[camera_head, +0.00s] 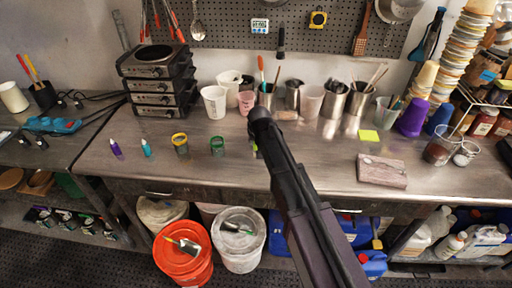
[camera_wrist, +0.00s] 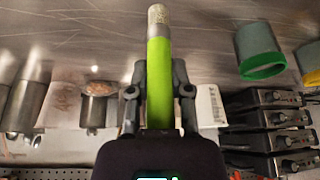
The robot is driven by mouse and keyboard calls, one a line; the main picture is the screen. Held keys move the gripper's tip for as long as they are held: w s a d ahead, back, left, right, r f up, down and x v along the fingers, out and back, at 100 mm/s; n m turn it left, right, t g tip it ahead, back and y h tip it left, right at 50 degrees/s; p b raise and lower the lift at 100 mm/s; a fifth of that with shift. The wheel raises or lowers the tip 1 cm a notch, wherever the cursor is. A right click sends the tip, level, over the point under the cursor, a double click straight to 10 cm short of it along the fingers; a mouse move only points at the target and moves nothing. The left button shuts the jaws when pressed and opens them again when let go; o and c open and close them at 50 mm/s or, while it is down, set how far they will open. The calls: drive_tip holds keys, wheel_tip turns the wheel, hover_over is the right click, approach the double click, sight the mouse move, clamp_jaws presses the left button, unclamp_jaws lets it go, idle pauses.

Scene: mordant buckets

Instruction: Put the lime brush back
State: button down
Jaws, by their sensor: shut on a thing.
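The lime brush (camera_wrist: 160,60) is in the wrist view, with a bright lime handle and a pale, rounded tip at the top of the picture. My gripper (camera_wrist: 159,93) is shut on its handle, one finger on each side. In the head view my dark arm reaches over the workbench (camera_head: 322,168) and hides most of the gripper and brush. Only a small lime sliver shows beside the arm. I cannot tell whether the brush tip touches anything.
Green-rimmed (camera_head: 217,145) and yellow-rimmed (camera_head: 180,143) jars stand left of my arm. Behind are a white cup (camera_head: 214,102), a pink cup (camera_head: 246,102) and metal cups (camera_head: 334,101) holding tools. A stacked burner unit (camera_head: 157,78) stands back left.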

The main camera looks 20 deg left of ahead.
drive_tip(key=shift+w+a, duration=0.1)
drive_tip(key=shift+w, duration=0.05)
drive_tip(key=shift+b+x, duration=1)
drive_tip(key=shift+x, duration=0.2)
drive_tip(key=shift+w+f+b, duration=0.1)
drive_tip(key=shift+f+b, duration=0.65)
drive_tip(key=shift+b, duration=0.05)
drive_tip(key=shift+f, duration=0.2)
drive_tip(key=c, duration=0.5)
unclamp_jaws()
drive_tip(key=shift+r, duration=0.1)
drive_tip(key=shift+c, duration=0.2)
drive_tip(key=shift+r, duration=0.15)
drive_tip(key=p+v, duration=1.1)
drive_tip(key=v, duration=0.1)
